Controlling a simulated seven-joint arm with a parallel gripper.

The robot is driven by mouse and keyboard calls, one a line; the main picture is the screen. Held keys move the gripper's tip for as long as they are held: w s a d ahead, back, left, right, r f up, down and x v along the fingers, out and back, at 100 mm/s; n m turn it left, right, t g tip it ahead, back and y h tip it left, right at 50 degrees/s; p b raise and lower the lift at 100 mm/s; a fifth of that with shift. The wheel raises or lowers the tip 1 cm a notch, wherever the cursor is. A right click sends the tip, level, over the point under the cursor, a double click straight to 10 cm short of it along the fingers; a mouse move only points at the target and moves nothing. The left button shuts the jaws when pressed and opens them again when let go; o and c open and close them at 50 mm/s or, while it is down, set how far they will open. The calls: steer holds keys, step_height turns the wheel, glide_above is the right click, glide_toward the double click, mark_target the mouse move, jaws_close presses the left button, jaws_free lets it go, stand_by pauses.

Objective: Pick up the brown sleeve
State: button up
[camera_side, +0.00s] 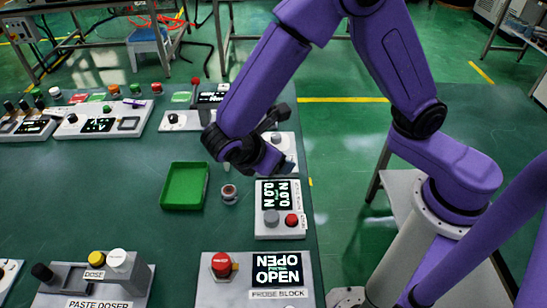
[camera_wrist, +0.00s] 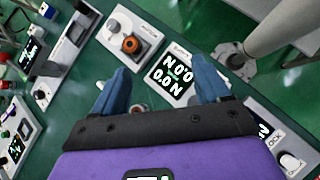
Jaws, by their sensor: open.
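A brown-orange ring-shaped piece, which looks like the brown sleeve (camera_wrist: 131,44), sits on a white device (camera_wrist: 146,33) at the upper left in the wrist view. I cannot make it out in the side view, where my arm covers part of that device. My gripper (camera_wrist: 162,78) is open, with its two blue fingers spread apart. The sleeve lies beyond the left finger, apart from it. In the side view my gripper (camera_side: 288,169) hangs above the far end of the display device.
A display device (camera_side: 280,207) with grey and red knobs stands below my gripper. A small grey cylinder with a reddish top (camera_side: 229,194) stands beside a green tray (camera_side: 185,205). The probe block (camera_side: 255,292) is at the front. Bare green table lies left of the tray.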

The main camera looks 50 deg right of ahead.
steer(key=w+a+f+n+t+h, duration=0.2)
steer(key=w+a+f+n+h, duration=0.3)
steer(key=f, duration=0.3)
steer(key=shift+m, duration=0.7)
steer(key=x, duration=1.1)
steer(key=shift+w+f, duration=0.25)
steer(key=shift+f, duration=0.15)
steer(key=x, duration=0.4)
steer(key=shift+d+r, duration=0.3)
steer(key=shift+w+d+f+y, duration=0.2)
steer(key=shift+d+y, duration=0.1)
steer(key=shift+d, duration=0.15)
steer(key=c, duration=1.2)
